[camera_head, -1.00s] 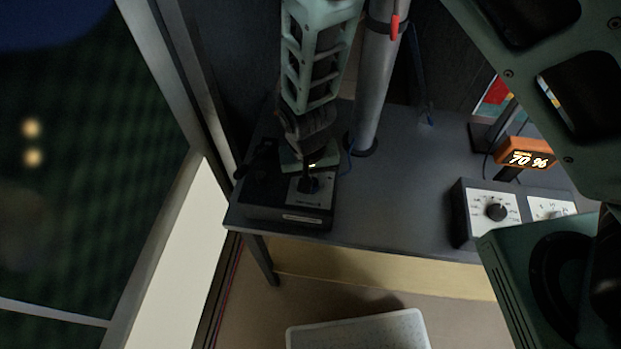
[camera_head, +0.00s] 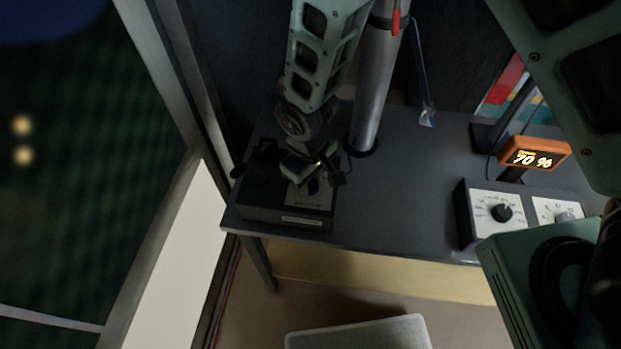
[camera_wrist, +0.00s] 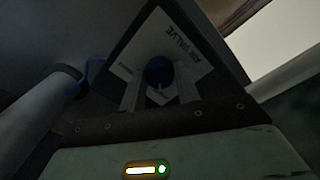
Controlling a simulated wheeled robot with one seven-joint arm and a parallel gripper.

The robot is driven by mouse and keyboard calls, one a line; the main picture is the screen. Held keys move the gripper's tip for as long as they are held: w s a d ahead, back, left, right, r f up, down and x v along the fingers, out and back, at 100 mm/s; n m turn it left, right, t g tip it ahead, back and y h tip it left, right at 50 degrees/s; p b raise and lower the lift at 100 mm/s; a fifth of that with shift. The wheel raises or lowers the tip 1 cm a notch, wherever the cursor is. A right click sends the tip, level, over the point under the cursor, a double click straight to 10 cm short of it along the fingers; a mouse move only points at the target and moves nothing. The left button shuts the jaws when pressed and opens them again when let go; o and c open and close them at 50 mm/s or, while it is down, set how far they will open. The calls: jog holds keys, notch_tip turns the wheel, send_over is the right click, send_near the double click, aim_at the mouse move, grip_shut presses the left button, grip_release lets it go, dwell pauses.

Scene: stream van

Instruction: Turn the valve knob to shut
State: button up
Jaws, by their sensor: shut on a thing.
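The valve box (camera_head: 262,215) is a dark block at the left front corner of the grey table, with a light plate on top. The wrist view shows this plate (camera_wrist: 190,50) with dark lettering that includes "VALVE". The valve knob (camera_head: 313,187) is dark blue and stands on the plate; it also shows in the wrist view (camera_wrist: 158,71). My gripper (camera_head: 314,182) reaches down over the box. Its fingers (camera_wrist: 159,92) stand on either side of the knob and are shut on it. The knob's pointer and exact angle are hard to make out.
A metal post (camera_head: 372,95) rises close behind the box, to the right of my arm. A control box with dials (camera_head: 487,222) and an orange display reading 70 % (camera_head: 535,152) stand at the right. The table's middle (camera_head: 400,195) is clear. A pale bin (camera_head: 360,333) is on the floor.

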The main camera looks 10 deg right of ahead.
dwell(0.4)
jog(key=o, duration=1)
jog(key=shift+r, duration=0.1)
jog(key=r+b, duration=0.1)
jog(key=r, duration=0.4)
jog(key=r+b, duration=0.1)
jog(key=r, duration=0.5)
jog(key=r+b, duration=0.1)
jog(key=r, duration=0.5)
jog(key=shift+s+a+r, duration=0.1)
jog(key=shift+s+a, duration=0.1)
jog(key=shift+a, duration=0.05)
jog(key=shift+y, duration=0.5)
jog(key=s+d+r, duration=0.1)
jog(key=s+d, duration=0.2)
jog(key=s, duration=0.2)
jog(key=s+d+r, duration=0.1)
jog(key=s+d, duration=0.2)
jog(key=s, duration=0.1)
jog(key=s+d+r, duration=0.1)
jog(key=s+d, duration=0.2)
jog(key=s, duration=0.2)
jog(key=shift+s+d+r, duration=0.3)
jog(key=shift+s+d, duration=0.05)
